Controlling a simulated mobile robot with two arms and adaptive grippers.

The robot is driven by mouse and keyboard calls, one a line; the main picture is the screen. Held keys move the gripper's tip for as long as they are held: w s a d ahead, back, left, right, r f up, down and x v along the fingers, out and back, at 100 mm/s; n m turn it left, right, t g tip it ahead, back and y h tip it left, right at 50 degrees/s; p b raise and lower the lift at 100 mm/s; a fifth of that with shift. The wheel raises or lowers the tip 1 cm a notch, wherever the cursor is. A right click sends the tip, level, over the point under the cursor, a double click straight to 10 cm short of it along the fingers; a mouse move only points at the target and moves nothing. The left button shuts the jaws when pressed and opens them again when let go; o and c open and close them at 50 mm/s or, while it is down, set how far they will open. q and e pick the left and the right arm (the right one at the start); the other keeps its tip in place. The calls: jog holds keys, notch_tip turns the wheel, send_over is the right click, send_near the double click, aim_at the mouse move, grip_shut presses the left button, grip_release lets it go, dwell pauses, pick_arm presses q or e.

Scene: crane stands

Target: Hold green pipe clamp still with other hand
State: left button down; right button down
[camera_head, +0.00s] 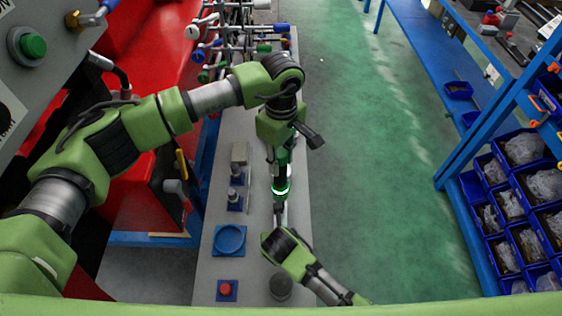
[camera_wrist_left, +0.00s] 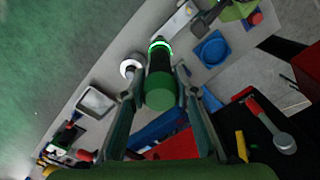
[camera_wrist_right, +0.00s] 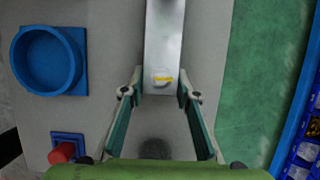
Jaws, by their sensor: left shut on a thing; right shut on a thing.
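A dark green cylinder (camera_wrist_left: 160,92) with a glowing green ring stands out from between the fingers of my left gripper (camera_wrist_left: 164,88), which is shut on it. The ring (camera_head: 281,191) also shows in the head view above the grey bench. My right gripper (camera_wrist_right: 160,90) is shut on the near end of a flat silver bar (camera_wrist_right: 164,40) with a small yellow mark. In the left wrist view, the bar (camera_wrist_left: 178,22) lies just beyond the ring. I cannot tell which part is the green pipe clamp or whether cylinder and bar touch.
The narrow bench (camera_head: 298,205) carries a round blue dish (camera_head: 229,240), a red button (camera_head: 226,289) on a blue base and small posts on blue plates. Several clamps (camera_head: 215,45) hang at the far end. The green floor to the right is clear, up to blue bins (camera_head: 522,150).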

aim_at(282, 154)
pick_arm(q)
jog(key=shift+r, duration=1.85)
pick_arm(e)
jog(key=c, duration=1.5)
grip_release()
jog(key=v, duration=1.2)
